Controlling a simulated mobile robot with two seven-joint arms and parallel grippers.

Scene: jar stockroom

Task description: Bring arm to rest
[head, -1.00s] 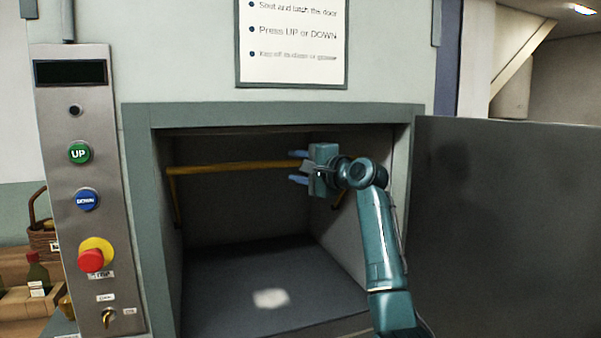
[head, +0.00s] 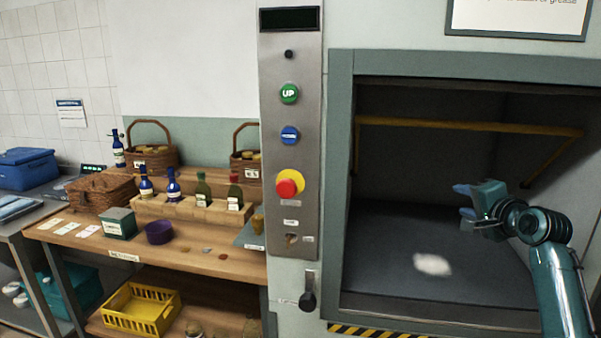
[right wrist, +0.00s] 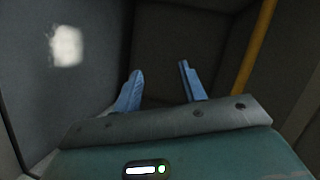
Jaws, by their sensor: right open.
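My right gripper (head: 462,200) is in front of the open lift compartment (head: 420,225) at the right of the head view, its fingers pointing left. In the right wrist view its two blue fingers (right wrist: 160,88) are apart with nothing between them. The right arm comes in from the lower right. A yellow bar (head: 470,125) crosses the compartment above the gripper, and it also shows in the right wrist view (right wrist: 254,45). A pale patch (head: 432,264) lies on the dark compartment floor. My left gripper is not in view.
A control panel (head: 291,130) with UP, DOWN and red stop buttons stands left of the compartment. A black latch handle (head: 308,292) is below it. Further left, a wooden bench (head: 190,255) holds bottles, baskets and boxes, with a yellow crate (head: 140,309) underneath.

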